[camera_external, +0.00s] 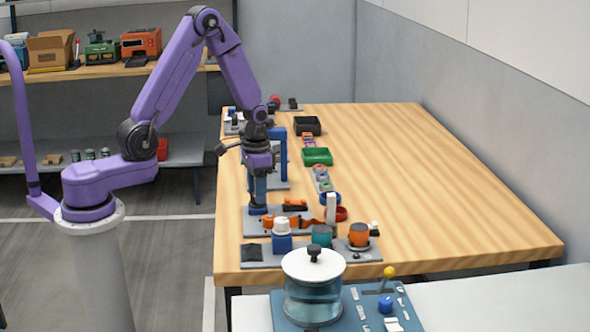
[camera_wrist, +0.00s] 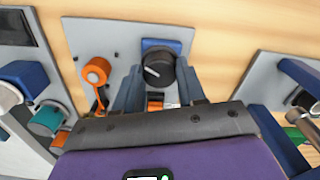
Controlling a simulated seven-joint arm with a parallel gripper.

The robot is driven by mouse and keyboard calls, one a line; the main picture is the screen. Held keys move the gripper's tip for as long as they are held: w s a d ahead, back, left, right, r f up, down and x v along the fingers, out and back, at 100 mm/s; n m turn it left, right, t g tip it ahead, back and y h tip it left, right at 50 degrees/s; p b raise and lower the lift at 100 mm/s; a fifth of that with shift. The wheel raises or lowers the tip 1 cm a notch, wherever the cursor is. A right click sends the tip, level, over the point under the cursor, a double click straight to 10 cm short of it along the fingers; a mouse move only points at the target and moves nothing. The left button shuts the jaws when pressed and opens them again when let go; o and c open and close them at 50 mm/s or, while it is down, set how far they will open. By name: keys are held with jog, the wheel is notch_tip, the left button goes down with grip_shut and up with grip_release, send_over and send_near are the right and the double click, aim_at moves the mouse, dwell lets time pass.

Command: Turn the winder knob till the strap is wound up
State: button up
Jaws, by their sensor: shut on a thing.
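The winder knob (camera_wrist: 158,68) is black and round with a pale pointer line, in front of a blue block (camera_wrist: 172,47) on a grey plate. My gripper (camera_wrist: 159,72) has one finger on each side of the knob and is shut on it. In the external view my gripper (camera_external: 258,192) points straight down at the plate (camera_external: 252,226), and the knob is hidden there. An orange strap-like piece (camera_external: 280,220) lies on the plate; in the wrist view an orange part (camera_wrist: 96,72) shows left of the knob. How much strap is wound, I cannot tell.
Close by stand a blue frame (camera_external: 283,150), a white post (camera_external: 331,208) and a plate with teal (camera_external: 322,236) and orange (camera_external: 359,235) cylinders. A green tray (camera_external: 317,157) and a black tray (camera_external: 307,126) lie farther back. The right side of the table (camera_external: 440,190) is clear.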

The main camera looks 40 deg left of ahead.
jog(key=shift+m, duration=0.4)
jog(key=o, duration=1.1)
notch_tip(320, 180, up, 18)
jog(key=shift+f, duration=0.25)
